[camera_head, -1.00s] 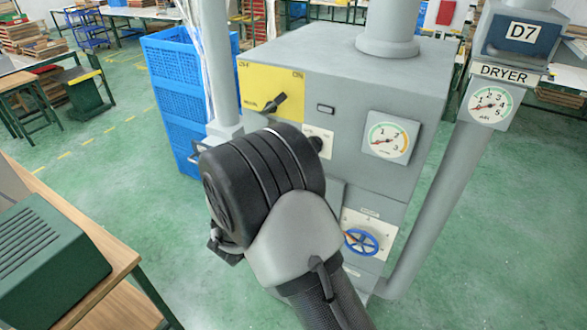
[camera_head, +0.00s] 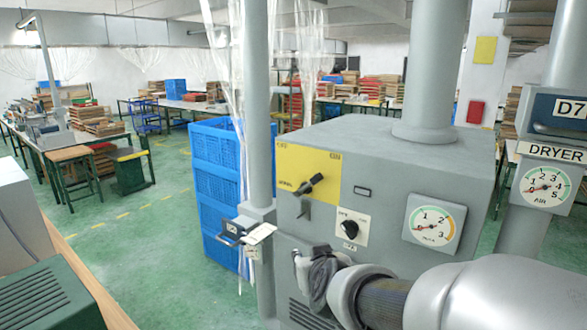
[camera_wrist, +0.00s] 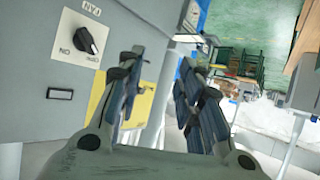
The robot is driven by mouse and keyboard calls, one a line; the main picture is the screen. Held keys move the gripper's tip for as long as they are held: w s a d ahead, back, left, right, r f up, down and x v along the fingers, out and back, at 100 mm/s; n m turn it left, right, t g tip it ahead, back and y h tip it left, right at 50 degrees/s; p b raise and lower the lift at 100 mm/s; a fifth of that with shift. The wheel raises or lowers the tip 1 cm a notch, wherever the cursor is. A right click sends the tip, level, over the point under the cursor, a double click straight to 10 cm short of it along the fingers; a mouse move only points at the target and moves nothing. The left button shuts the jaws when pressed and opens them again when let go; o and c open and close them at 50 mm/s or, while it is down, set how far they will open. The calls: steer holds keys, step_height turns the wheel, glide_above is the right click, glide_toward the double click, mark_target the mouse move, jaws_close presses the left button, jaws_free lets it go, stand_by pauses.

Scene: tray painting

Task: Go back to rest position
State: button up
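My gripper (camera_wrist: 160,98) shows in the wrist view with its two dark, blue-padded fingers apart and nothing between them. In the head view my arm comes in at the lower right, across the front of the grey dryer (camera_head: 455,185). Its dark end is low in front of the dryer, and I cannot make out the fingers there. In the wrist view a black knob (camera_wrist: 91,40) on the dryer's front is to the left of the fingers. In the head view that front carries a yellow panel with a black switch (camera_head: 310,185), the knob and a round gauge (camera_head: 433,222).
A grey post (camera_head: 258,110) with a handled box (camera_head: 238,230) stands left of the dryer. Blue crates (camera_head: 215,175) are stacked behind it. A wooden bench with a green box (camera_head: 45,295) is at the lower left. Green floor (camera_head: 165,240) is open between.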

steer(key=s+d+f+g+b, duration=0.2)
steer(key=s+d+f, duration=0.1)
steer(key=s, duration=0.7)
steer(key=s+d+f+m+g+h+b, duration=0.1)
steer(key=s+d+f+g+b, duration=0.1)
steer(key=s, duration=0.8)
steer(key=s+d+f+m+g+b, duration=0.1)
steer(key=s+d+f, duration=0.4)
steer(key=s, duration=0.5)
steer(key=g+b, duration=0.1)
steer(key=g, duration=0.1)
steer(key=shift+s+d+f+g, duration=0.2)
steer(key=shift+s+f+g, duration=0.05)
steer(key=shift+g, duration=0.05)
